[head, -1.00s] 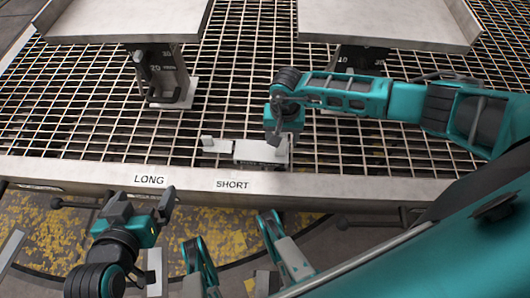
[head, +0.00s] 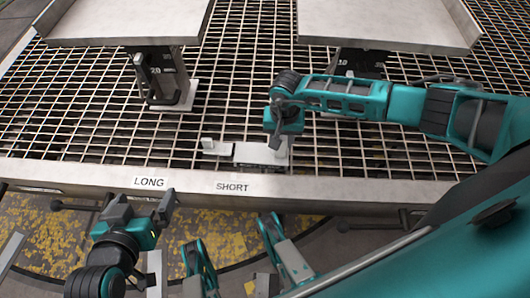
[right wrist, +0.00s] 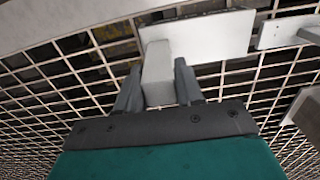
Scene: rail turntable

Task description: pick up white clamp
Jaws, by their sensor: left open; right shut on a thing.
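The white clamp (head: 258,153) is a flat pale plate with an upright block at its right end. It is at the front edge of the grating, behind the SHORT label (head: 232,187). My right gripper (head: 279,142) comes down over that block. In the right wrist view the gripper (right wrist: 158,82) is shut on the clamp's block (right wrist: 158,72), with the clamp's plate (right wrist: 205,38) beyond the fingers. I cannot tell whether the plate touches the grating. My left gripper (head: 145,202) is open and empty, in front of the grating near the LONG label (head: 149,183).
A smaller pale plate (head: 215,150) with a small upright lies just left of the clamp. Two large grey trays (head: 125,20) (head: 385,22) stand on dark posts at the back. The metal grating between the posts is clear. A metal rim (head: 100,180) runs along its front.

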